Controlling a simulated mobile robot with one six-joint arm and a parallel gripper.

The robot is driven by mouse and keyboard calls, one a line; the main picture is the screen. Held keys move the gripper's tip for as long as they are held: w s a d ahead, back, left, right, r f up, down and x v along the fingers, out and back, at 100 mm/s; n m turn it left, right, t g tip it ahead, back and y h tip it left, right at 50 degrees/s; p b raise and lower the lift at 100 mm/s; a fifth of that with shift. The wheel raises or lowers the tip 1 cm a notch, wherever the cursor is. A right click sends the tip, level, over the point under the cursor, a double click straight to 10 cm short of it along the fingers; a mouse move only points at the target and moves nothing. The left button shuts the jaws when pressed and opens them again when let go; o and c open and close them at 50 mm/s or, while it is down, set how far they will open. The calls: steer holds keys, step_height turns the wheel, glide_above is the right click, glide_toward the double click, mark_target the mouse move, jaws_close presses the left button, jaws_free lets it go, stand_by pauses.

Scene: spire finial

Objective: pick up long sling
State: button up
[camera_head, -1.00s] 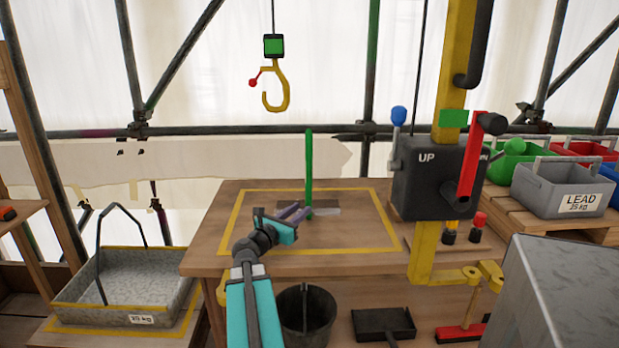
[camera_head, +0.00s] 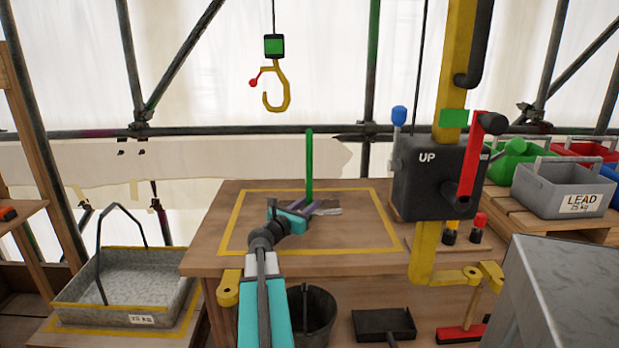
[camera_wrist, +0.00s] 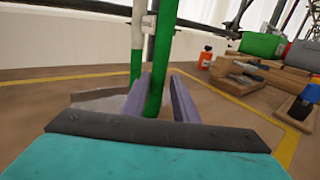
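The long sling (camera_head: 309,165) is a narrow green strap standing upright over the middle of the wooden table. Its top end is free, well below the yellow hook. My gripper (camera_head: 312,208) is low over the table at the sling's lower end. In the wrist view, the sling (camera_wrist: 160,55) rises between the two purple fingers of my gripper (camera_wrist: 160,98). The fingers are apart, with a gap between the sling and the right finger. The sling is close to the left finger; I cannot tell whether they touch. The teal gripper body hides the sling's foot.
A flat grey plate (camera_head: 328,209) lies beside the sling on the table (camera_head: 230,262). The yellow hook (camera_head: 276,90) hangs above. A black winch box (camera_head: 432,180) with a red crank stands right. A grey tray (camera_head: 125,285) is left. The tabletop around is mostly clear.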

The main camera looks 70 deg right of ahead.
steer(key=shift+x, duration=2.65)
steer(key=shift+w, duration=0.15)
jaws_close()
